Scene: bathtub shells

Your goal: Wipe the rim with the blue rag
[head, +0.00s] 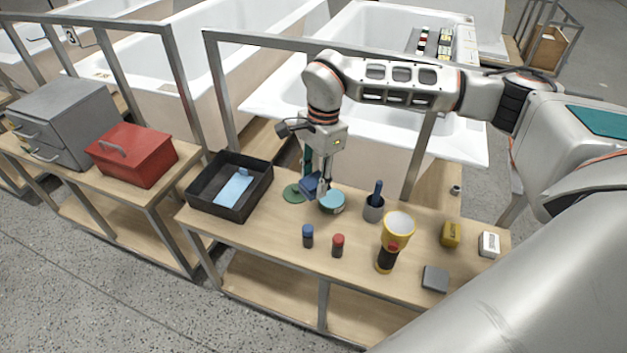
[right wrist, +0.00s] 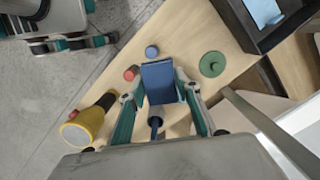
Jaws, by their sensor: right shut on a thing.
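My right gripper (head: 321,188) reaches down over the wooden bench, its fingers pointing down. It is shut on a dark blue, flat, folded-looking piece (head: 309,187), which I take as the blue rag. In the right wrist view the blue rag (right wrist: 160,84) sits between the two teal fingers (right wrist: 160,98). It is just beside a round tin with a light blue top (head: 332,200); I cannot tell if they touch. The white bathtub rim (head: 462,147) runs behind the bench. My left gripper is not seen in the head view.
A black tray (head: 217,211) holds a light blue sheet (head: 234,188). A green disc (head: 292,194), a cup with a blue handle (head: 374,210), blue and red bottles, a yellow flashlight (head: 396,230) and small blocks stand on the bench. A metal frame (head: 213,70) rises between bench and tub.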

